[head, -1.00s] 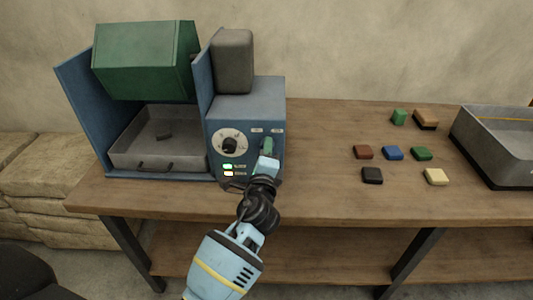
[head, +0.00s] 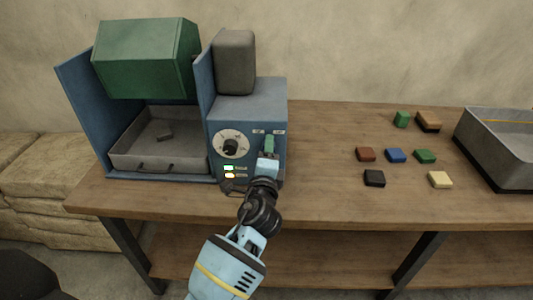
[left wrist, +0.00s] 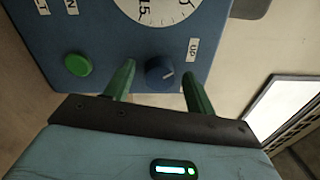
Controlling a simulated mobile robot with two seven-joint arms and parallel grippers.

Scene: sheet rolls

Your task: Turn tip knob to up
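The tip knob (left wrist: 160,71) is a small dark blue round knob with a white pointer line in the left wrist view. The line points right and slightly up, on the side of the "UP" label (left wrist: 193,50). My left gripper (left wrist: 158,72) has one green finger on each side of the knob, with small gaps visible. Whether the fingers touch it is unclear. In the head view my left gripper (head: 268,147) is at the right part of the blue control panel (head: 246,186) and hides the knob there.
A green button (left wrist: 78,65) and a white dial (left wrist: 158,10) are near the knob. A green drum (head: 145,60) hangs over a grey tray (head: 130,157) on the left. Several coloured blocks and a grey bin (head: 495,155) stand to the right on the wooden table (head: 330,190).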

